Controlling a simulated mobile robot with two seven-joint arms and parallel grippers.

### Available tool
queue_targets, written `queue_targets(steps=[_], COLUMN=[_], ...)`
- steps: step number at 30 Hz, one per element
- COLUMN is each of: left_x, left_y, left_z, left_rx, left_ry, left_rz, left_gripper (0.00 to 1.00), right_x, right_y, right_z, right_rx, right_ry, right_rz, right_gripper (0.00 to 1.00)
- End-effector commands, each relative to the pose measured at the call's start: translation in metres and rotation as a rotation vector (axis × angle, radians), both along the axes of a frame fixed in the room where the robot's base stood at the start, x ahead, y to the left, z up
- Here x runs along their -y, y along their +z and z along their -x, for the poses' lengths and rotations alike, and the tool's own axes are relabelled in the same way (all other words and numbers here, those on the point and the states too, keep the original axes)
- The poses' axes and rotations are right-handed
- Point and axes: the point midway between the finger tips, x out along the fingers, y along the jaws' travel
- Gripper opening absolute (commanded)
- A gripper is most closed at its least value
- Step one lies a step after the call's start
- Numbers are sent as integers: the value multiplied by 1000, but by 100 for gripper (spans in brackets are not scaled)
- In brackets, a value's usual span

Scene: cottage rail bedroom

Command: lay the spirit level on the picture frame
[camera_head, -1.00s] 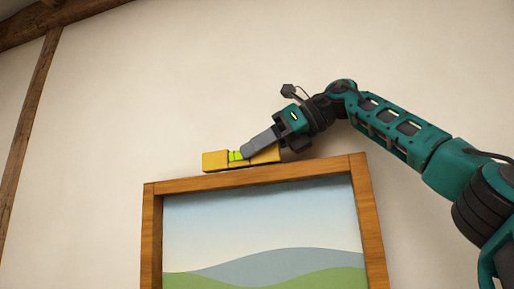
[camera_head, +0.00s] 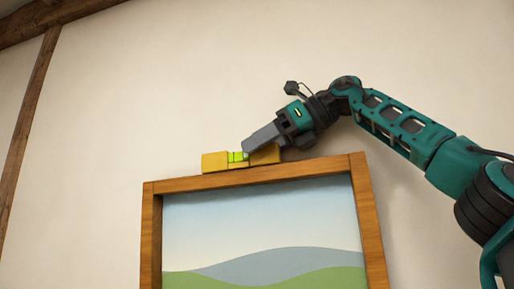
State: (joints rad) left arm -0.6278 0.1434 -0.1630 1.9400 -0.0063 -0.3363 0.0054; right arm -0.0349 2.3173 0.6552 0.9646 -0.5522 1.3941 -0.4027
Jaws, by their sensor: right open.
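The yellow spirit level (camera_head: 215,162), with a bright green vial in its middle, lies along the top edge of the wooden picture frame (camera_head: 310,168). The frame holds a landscape of sky and hills. My right gripper (camera_head: 249,147) reaches in from the right, its grey fingers at the level, just right of the vial. The fingers are open and hide part of the level. I cannot tell whether they still touch it. My left gripper is not in view.
The frame is against a plain cream wall (camera_head: 170,80). A dark wooden beam (camera_head: 30,110) runs down the far left, and another (camera_head: 60,14) crosses the top left corner. The wall above and left of the frame is clear.

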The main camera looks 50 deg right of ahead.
Motion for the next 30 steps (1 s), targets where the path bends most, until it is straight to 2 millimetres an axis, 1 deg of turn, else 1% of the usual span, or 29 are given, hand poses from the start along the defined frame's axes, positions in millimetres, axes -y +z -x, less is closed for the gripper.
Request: queue_targets(steps=[1, 5, 9, 13, 18, 21, 30], left_x=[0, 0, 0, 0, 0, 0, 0], left_y=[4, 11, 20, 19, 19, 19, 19], left_z=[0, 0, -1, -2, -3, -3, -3], left_rx=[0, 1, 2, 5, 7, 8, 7], left_ry=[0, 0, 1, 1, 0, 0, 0], left_rz=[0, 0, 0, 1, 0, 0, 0], left_gripper=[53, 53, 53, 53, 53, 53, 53], right_x=[4, 16, 29, 40, 47, 49, 49], right_y=[7, 21, 36, 45, 51, 53, 54], right_z=[7, 29, 56, 77, 89, 93, 95], right_rx=[6, 7, 6, 7, 4, 3, 2], right_ry=[-1, -2, -2, -4, -2, -2, -1], right_rz=[-2, -2, -3, -2, -1, -1, -1], right_gripper=[57, 57, 57, 57, 57, 57, 57])
